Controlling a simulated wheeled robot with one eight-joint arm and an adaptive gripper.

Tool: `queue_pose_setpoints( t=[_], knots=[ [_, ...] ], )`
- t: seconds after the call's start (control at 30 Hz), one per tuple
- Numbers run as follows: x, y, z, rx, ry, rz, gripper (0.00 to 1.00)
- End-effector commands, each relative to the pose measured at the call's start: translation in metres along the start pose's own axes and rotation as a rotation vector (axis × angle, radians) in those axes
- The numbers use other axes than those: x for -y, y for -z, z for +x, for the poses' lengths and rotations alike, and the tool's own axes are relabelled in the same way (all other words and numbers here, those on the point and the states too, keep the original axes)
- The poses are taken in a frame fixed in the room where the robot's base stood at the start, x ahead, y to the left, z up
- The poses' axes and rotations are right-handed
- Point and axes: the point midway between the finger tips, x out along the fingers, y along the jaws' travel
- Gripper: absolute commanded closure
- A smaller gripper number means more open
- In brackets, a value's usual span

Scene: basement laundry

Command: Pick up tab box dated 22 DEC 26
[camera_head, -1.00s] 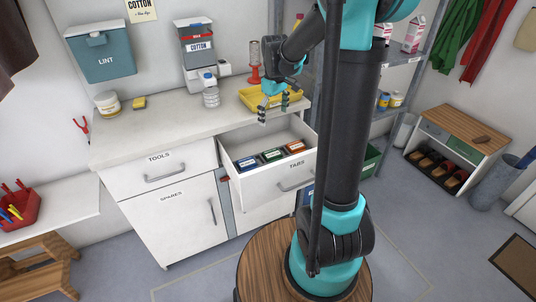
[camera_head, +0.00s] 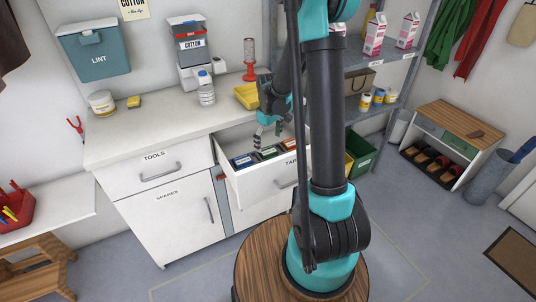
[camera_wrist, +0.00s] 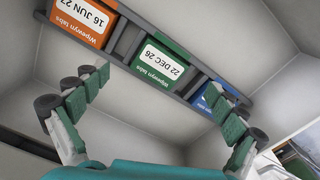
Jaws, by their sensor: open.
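The green tab box (camera_wrist: 160,66) reads "22 DEC 26" in the wrist view, upside down. It sits in a dark rack between an orange box (camera_wrist: 85,20) reading "16 JUN 27" and a blue box (camera_wrist: 200,98) whose date is hidden by a finger. The rack is inside the open TABS drawer (camera_head: 262,187), where the green box (camera_head: 268,153) also shows in the head view. My gripper (camera_head: 268,136) is open and empty above the drawer. In the wrist view its fingertips (camera_wrist: 156,82) stand apart, one toward each side of the green box; I see no contact.
The drawer's pale walls (camera_wrist: 255,75) surround the rack, with bare floor beside it. A shelf unit (camera_head: 385,65) stands to the right.

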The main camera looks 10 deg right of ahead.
Motion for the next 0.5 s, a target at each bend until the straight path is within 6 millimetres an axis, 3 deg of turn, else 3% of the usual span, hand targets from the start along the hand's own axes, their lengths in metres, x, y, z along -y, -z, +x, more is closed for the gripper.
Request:
queue_pose_setpoints(
  t=[0.23, 0.5],
  knots=[
    [-0.001, 0.004, 0.030, 0.000, 0.000, 0.000, 0.04],
    [0.000, 0.003, 0.037, 0.000, 0.000, 0.000, 0.04]
  ],
)
